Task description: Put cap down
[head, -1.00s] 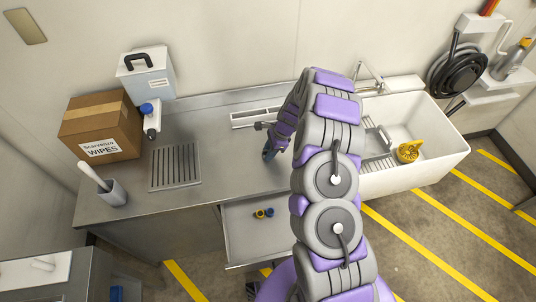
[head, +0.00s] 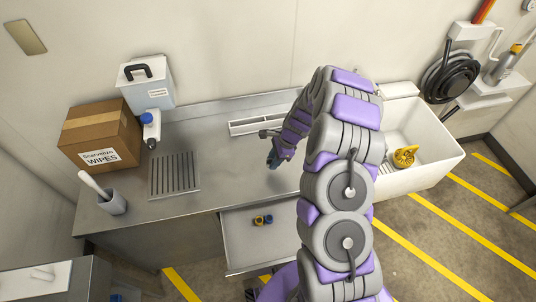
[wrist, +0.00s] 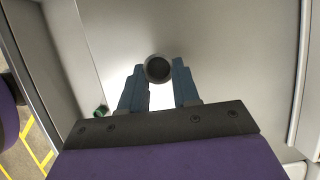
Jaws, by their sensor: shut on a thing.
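The cap (wrist: 158,68) is a dark grey round piece with a lighter rim, seen end-on between the blue fingertips in the wrist view. My gripper (wrist: 158,78) is shut on it. In the head view my gripper (head: 273,160) is over the steel counter (head: 225,165), left of the sink, and the cap cannot be made out there. Pale metal fills the wrist view behind the cap. I cannot tell whether the cap touches the surface.
An open drawer (head: 245,245) below the counter holds a yellow and a blue fitting (head: 264,220). A slotted drain plate (head: 174,175), cup (head: 112,202), wipes box (head: 95,135) and bottle (head: 151,130) stand left. The white sink (head: 425,165) holds a yellow item (head: 405,157).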

